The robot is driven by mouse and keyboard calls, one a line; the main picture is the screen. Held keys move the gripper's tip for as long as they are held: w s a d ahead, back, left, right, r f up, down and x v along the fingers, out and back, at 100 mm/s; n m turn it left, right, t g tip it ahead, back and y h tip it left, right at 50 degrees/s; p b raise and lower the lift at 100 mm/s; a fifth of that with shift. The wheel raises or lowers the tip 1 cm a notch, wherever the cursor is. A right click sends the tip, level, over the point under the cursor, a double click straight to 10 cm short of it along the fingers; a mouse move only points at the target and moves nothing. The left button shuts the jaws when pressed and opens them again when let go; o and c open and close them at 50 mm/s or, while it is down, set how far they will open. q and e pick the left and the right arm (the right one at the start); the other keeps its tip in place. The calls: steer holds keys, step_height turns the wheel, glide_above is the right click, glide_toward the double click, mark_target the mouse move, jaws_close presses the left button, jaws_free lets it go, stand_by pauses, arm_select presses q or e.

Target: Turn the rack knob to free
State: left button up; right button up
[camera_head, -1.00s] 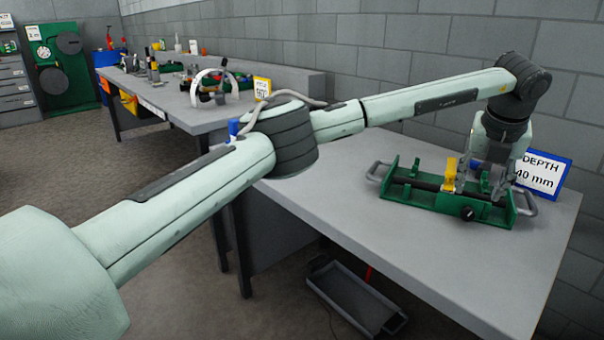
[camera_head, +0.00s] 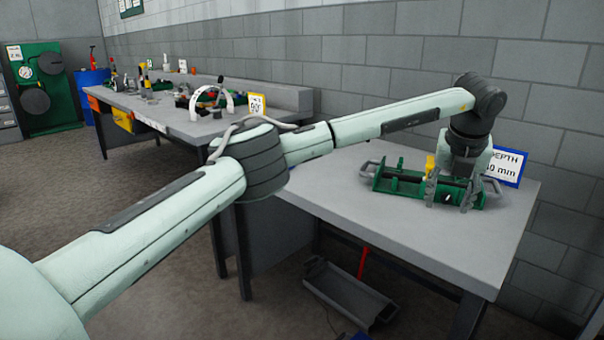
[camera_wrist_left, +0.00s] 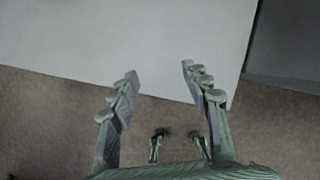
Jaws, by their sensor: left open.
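The green rack (camera_head: 386,182) lies on the grey table at the right of the head view. A small black knob (camera_head: 446,198) is on its front side. My left gripper (camera_head: 449,205) hangs pointing down in front of the rack, and its two fingers appear on either side of the knob in the picture. The gripper is open and empty. Contact with the knob cannot be told. In the left wrist view the open fingers (camera_wrist_left: 160,72) show over the table edge and floor, with no knob visible. A yellow part (camera_head: 430,165) of the rack shows behind a finger. My right gripper is out of view.
A blue-framed depth sign (camera_head: 511,164) stands behind the rack. The grey table (camera_head: 400,233) is clear in front and to the left. A second bench (camera_head: 160,105) with several tools stands at the far left.

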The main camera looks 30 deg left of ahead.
arm_select(q)
steer(key=w+a+n+y, duration=0.2)
steer(key=a+n, duration=0.3)
steer(key=a, duration=2.6)
steer(key=shift+a+g, duration=0.3)
steer(key=shift+a, duration=0.05)
steer(key=shift+w, duration=0.1)
